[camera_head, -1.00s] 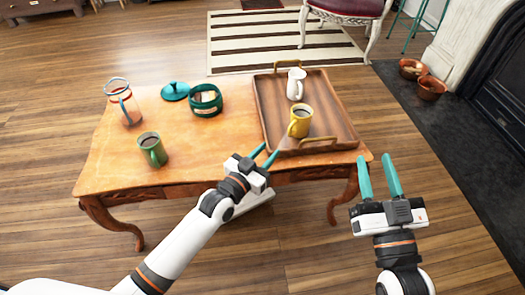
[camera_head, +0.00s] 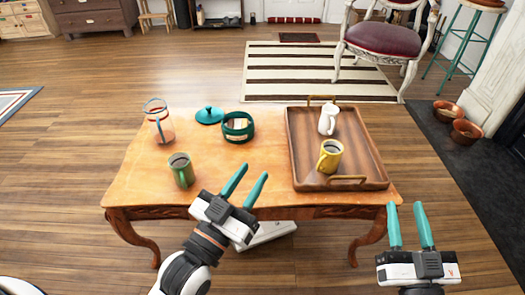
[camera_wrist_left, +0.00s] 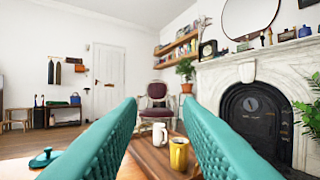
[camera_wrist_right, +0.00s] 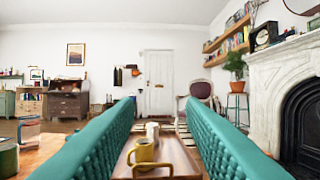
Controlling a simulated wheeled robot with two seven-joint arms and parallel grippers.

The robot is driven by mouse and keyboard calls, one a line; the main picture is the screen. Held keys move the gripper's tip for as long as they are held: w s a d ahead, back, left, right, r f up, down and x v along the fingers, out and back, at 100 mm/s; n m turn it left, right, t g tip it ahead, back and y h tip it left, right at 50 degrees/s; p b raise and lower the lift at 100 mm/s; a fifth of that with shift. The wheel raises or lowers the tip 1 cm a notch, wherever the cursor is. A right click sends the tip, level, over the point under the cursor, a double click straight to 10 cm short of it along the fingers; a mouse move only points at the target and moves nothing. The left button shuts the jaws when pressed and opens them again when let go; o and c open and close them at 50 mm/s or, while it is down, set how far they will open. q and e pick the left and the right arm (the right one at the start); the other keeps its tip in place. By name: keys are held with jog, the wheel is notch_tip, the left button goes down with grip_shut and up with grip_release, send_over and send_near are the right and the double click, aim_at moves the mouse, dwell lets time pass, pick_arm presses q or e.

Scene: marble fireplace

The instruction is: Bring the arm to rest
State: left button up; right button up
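My left gripper (camera_head: 245,189) is open and empty, in front of the wooden table (camera_head: 150,140) near its front edge. Its teal fingers also show apart in the left wrist view (camera_wrist_left: 163,130). My right gripper (camera_head: 410,226) is open and empty, to the right of the table's front right corner. Its fingers are apart in the right wrist view (camera_wrist_right: 165,130). Both grippers point away from me. Neither holds anything.
A wooden tray (camera_head: 303,150) on the table holds a yellow mug (camera_head: 330,157) and a white mug (camera_head: 327,119). To its left are a green mug (camera_head: 181,170), a glass jar (camera_head: 160,124), a green pot (camera_head: 237,127) and a teal lid (camera_head: 209,115). Copper bowls (camera_head: 466,132) sit by the fireplace.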

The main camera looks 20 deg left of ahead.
pick_arm(q)
jog(key=shift+w, duration=0.1)
pick_arm(e)
jog(key=shift+w, duration=0.1)
